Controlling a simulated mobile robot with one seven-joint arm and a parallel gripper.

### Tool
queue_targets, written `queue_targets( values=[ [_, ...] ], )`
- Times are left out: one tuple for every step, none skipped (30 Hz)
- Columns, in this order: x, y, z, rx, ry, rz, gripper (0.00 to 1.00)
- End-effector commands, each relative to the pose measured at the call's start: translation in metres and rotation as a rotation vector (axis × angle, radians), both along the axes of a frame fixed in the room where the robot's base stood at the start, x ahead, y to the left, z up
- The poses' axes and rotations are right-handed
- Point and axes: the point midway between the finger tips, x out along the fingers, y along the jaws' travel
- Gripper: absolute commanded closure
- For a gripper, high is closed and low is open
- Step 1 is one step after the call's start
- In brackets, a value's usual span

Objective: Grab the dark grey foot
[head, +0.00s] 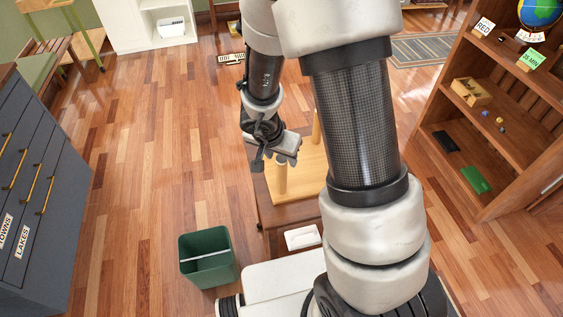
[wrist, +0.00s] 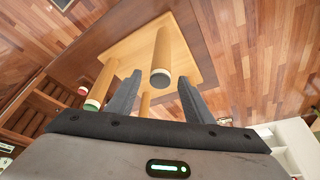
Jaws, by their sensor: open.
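A pale wooden board (head: 302,187) lies on a brown table, with round wooden posts standing up from it; it also shows in the wrist view (wrist: 190,45). One post ends in a dark grey foot (wrist: 160,78), which appears between my fingers in the wrist view. A further post is partly hidden behind my gripper. My gripper (wrist: 160,76) is open, with no finger clearly touching the grey foot. In the head view my gripper (head: 274,160) is above the board's left side.
A green bin (head: 207,258) stands on the floor left of the table. A white object (head: 302,237) is at the table's near edge. A blue-grey cabinet (head: 38,190) stands at left and a wooden shelf (head: 500,110) at right. Floor between cabinet and table is mostly clear.

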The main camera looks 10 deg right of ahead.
Motion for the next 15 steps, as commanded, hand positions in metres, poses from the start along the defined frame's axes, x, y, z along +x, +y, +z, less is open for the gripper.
queue_targets(
  values=[
    [0.0001,0.0001,0.001,0.0,0.0,0.0,0.53],
    [0.0001,0.0001,0.0011,0.0,0.0,0.0,0.53],
    [0.0001,0.0001,0.0011,0.0,0.0,0.0,0.53],
    [0.0001,0.0001,0.0011,0.0,0.0,0.0,0.56],
    [0.0001,0.0001,0.0011,0.0,0.0,0.0,0.61],
    [0.0001,0.0001,0.0011,0.0,0.0,0.0,0.68],
    [0.0001,0.0001,0.0011,0.0,0.0,0.0,0.73],
    [0.0001,0.0001,0.0011,0.0,0.0,0.0,0.78],
    [0.0,0.0001,0.0012,0.0,0.0,0.0,0.85],
    [0.0,0.0001,0.0012,0.0,0.0,0.0,0.9],
    [0.0,0.0001,0.0012,0.0,0.0,0.0,0.95],
    [0.0,0.0001,0.0012,0.0,0.0,0.0,0.96],
    [0.0,0.0001,0.0012,0.0,0.0,0.0,0.96],
    [0.0,0.0001,0.0012,0.0,0.0,0.0,0.97],
    [0.0,0.0001,0.0012,0.0,0.0,0.0,0.97]
  ],
)
